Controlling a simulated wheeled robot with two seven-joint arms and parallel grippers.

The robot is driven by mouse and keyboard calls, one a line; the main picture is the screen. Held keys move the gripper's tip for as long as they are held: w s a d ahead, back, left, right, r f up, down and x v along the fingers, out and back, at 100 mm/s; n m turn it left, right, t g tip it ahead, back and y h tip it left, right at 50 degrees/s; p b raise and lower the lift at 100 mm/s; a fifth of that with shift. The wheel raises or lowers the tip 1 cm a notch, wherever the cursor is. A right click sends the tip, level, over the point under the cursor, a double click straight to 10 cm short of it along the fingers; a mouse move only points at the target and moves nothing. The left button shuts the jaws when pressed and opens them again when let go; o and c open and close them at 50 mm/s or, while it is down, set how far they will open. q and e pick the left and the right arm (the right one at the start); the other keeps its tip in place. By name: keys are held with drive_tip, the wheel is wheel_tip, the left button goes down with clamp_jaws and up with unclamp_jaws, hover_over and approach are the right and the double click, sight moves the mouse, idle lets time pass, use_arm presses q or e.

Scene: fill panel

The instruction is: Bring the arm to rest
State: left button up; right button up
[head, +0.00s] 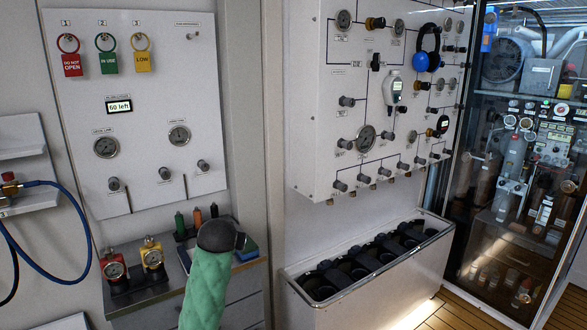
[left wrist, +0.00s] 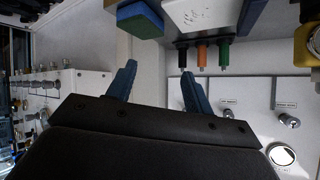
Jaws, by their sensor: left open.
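My left arm, in a green sleeve (head: 205,290), rises from the bottom of the head view to a dark wrist (head: 219,236) in front of the small bench. Its fingers are mostly hidden there. In the left wrist view my left gripper (left wrist: 157,69) shows two blue fingers spread apart with nothing between them. That view appears turned over, with the bench at its top and the panel at its lower right. My right gripper is in neither view.
The bench (head: 140,301) holds red (head: 114,268) and yellow (head: 152,257) gauge units, several markers (head: 197,218) and a blue sponge (left wrist: 139,20). A tagged panel (head: 150,70) stands behind. A bin with dark slots (head: 330,310) is at right. A blue hose (head: 75,210) hangs at left.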

use_arm(q)
drive_tip(key=s+d+f+g+h, duration=0.1)
drive_tip(key=s+f+g, duration=0.2)
drive_tip(key=s+f, duration=1)
drive_tip(key=s+d+f+g, duration=0.1)
drive_tip(key=s+f+g, duration=0.2)
drive_tip(key=s+f, duration=1.1)
drive_tip(key=s+d+f+g+h, duration=0.1)
drive_tip(key=s+f+g, duration=0.2)
drive_tip(key=s+f, duration=1)
drive_tip(key=s, duration=1.1)
drive_tip(key=shift+s+f+m+g+h, duration=0.2)
drive_tip(key=shift+s+m+g+h, duration=0.1)
drive_tip(key=shift+s+m, duration=0.1)
